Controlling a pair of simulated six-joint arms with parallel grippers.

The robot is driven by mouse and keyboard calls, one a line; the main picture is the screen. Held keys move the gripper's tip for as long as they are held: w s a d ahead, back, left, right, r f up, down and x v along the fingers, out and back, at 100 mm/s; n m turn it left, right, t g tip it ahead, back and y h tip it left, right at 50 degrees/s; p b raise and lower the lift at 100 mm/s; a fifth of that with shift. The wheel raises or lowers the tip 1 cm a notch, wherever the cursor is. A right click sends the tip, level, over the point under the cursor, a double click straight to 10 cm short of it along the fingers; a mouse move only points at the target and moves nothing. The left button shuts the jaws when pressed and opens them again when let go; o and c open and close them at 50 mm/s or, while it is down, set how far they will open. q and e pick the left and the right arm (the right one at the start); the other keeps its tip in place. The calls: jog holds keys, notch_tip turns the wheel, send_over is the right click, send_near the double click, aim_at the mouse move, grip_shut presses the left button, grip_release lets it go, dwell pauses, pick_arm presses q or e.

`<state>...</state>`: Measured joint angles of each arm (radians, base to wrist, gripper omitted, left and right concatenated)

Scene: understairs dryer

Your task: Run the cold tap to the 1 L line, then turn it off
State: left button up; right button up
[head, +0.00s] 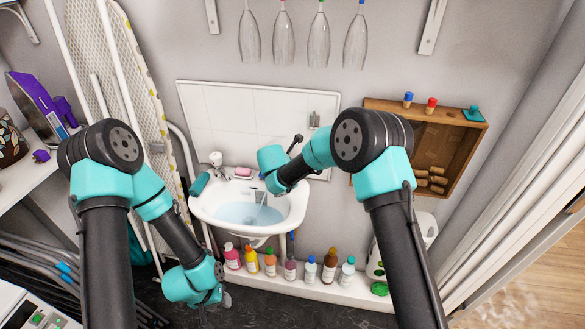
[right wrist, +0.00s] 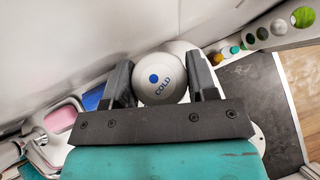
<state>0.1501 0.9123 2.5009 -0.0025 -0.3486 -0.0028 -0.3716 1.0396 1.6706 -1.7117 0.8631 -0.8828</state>
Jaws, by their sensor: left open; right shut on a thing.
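The cold tap's round white knob (right wrist: 161,80), marked COLD with a blue dot, sits between the two fingers of my right gripper (right wrist: 160,68) in the right wrist view. That gripper is shut on the knob. I cannot make out a 1 L line. My left gripper (head: 222,300) is open and low near the floor, below the basin, with its fingers partly hidden.
The other tap (head: 216,160) and a pink soap (head: 243,172) are on the basin's back edge. Several bottles (head: 310,268) line the low ledge below. A wooden cabinet (head: 465,150) hangs at the right, and glass bottles (head: 318,38) hang above. An ironing board (head: 110,60) leans left.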

jog(key=shift+m+g+h, duration=0.6)
jog(key=shift+m+h, duration=0.2)
jog(key=shift+m, duration=0.5)
jog(key=o, duration=0.9)
